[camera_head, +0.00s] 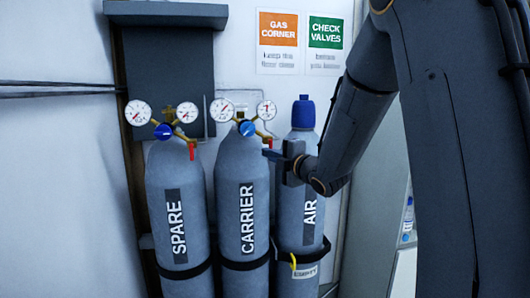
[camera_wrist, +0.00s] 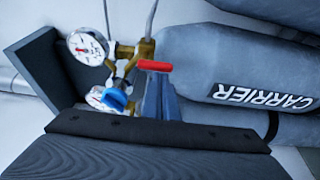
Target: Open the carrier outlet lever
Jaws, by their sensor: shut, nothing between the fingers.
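The carrier cylinder (camera_head: 243,200) stands in the middle of three grey cylinders; its label also shows in the wrist view (camera_wrist: 262,97). On its regulator, the red outlet lever (camera_wrist: 154,66) shows in the wrist view beside the brass fitting, lying along the cylinder's length. In the head view this lever is mostly hidden by my gripper (camera_head: 268,153), which reaches in from the right at the cylinder's shoulder. My gripper is shut and empty. In the wrist view its fingertips (camera_wrist: 165,88) lie close to the lever; I cannot tell whether they touch it.
The carrier regulator has two gauges (camera_head: 223,110) and a blue knob (camera_head: 247,128). The spare cylinder (camera_head: 178,210), with its own red lever (camera_head: 191,150), stands at left. The blue-capped air cylinder (camera_head: 303,200) stands at right, partly behind my gripper. Wall signs (camera_head: 278,40) hang above.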

